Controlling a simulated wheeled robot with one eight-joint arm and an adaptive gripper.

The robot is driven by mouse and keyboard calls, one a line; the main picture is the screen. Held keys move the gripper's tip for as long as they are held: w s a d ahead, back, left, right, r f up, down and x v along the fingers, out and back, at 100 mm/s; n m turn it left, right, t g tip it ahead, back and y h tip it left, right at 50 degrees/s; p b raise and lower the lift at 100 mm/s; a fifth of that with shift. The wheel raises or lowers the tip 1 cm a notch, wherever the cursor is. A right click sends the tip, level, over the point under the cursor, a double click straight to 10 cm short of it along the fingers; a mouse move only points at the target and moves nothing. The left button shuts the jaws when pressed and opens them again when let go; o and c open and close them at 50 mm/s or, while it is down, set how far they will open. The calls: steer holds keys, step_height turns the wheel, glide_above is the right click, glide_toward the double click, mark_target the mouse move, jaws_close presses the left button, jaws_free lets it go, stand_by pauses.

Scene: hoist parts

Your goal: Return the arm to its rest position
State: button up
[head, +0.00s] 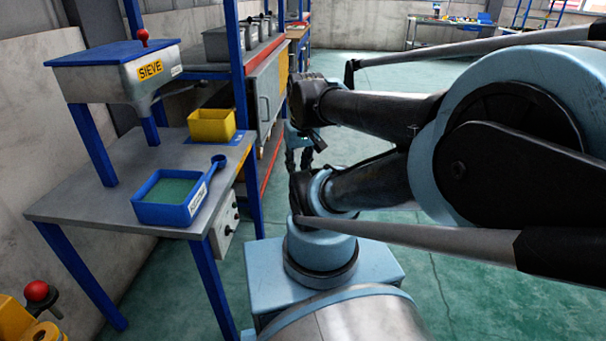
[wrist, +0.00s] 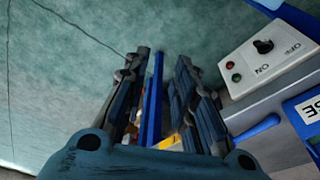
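My gripper (head: 299,158) hangs in front of my folded arm in the head view, to the right of the sieve table, with its fingers pointing down. In the wrist view my gripper (wrist: 161,66) shows two dark, ribbed fingers standing apart. No held object shows between them; a blue post (wrist: 154,100) appears in the gap, seemingly behind the fingers. My arm links and blue joint housings fill the right of the head view and hide part of the floor there.
A blue shelf post (head: 238,90) stands close by. Green floor (head: 370,80) lies open beyond.

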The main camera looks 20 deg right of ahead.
steer(key=shift+s+d+f+m, duration=0.25)
steer(key=shift+s+d+f, duration=0.05)
steer(key=shift+s+f, duration=0.2)
steer(key=shift+s+d+f+m, duration=0.25)
steer(key=shift+s+f, duration=0.1)
steer(key=shift+s, duration=0.15)
stand_by(0.7)
